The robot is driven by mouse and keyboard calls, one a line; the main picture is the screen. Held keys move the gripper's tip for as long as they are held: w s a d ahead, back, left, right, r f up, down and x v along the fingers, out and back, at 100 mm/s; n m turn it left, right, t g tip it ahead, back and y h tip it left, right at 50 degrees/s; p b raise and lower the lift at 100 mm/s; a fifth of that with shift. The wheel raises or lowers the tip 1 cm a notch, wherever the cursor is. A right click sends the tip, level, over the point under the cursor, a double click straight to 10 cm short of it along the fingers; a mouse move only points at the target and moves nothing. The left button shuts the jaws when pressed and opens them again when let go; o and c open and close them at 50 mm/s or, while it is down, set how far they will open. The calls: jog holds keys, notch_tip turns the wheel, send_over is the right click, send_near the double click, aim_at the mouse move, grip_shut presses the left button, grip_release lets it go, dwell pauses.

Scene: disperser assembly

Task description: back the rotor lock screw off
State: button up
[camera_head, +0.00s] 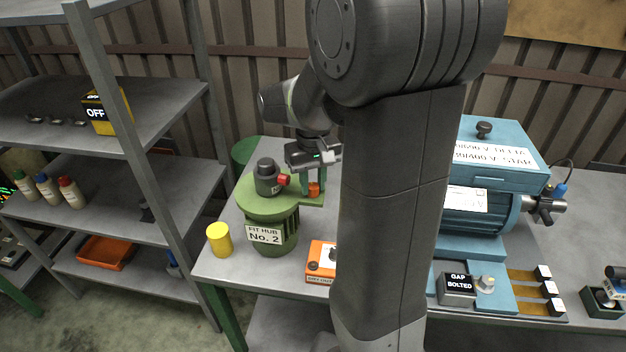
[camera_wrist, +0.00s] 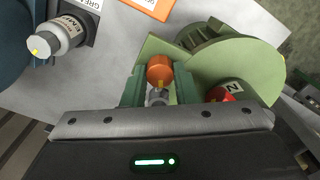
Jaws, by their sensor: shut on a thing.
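The rotor lock screw appears to be the orange knob (camera_head: 314,190) on a flat green arm at the right of the green hub (camera_head: 270,214), labelled "FIT HUB No. 2". In the wrist view the orange knob (camera_wrist: 159,67) has a small yellow mark, with a grey part just below it. My gripper (camera_head: 313,177) reaches down from above onto the knob. In the wrist view its two green fingers (camera_wrist: 160,80) stand on either side of the knob, shut on it. The knob's thread is hidden.
A dark cylinder (camera_head: 266,177) with a red knob (camera_head: 283,180) stands on the hub close to my fingers. A yellow cylinder (camera_head: 219,240) stands at the table's left edge. An orange box (camera_head: 319,262) lies in front, and a blue motor (camera_head: 480,215) at right.

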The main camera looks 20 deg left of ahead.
aim_at(313, 186)
jog(key=n, duration=0.4)
jog(key=shift+n, duration=0.3)
jog(key=n, duration=0.4)
jog(key=shift+n+p, duration=0.3)
jog(key=shift+n, duration=0.1)
jog(key=o, duration=1)
jog(key=shift+r, duration=0.1)
notch_tip(313, 186, up, 14)
jog(key=shift+b, duration=0.35)
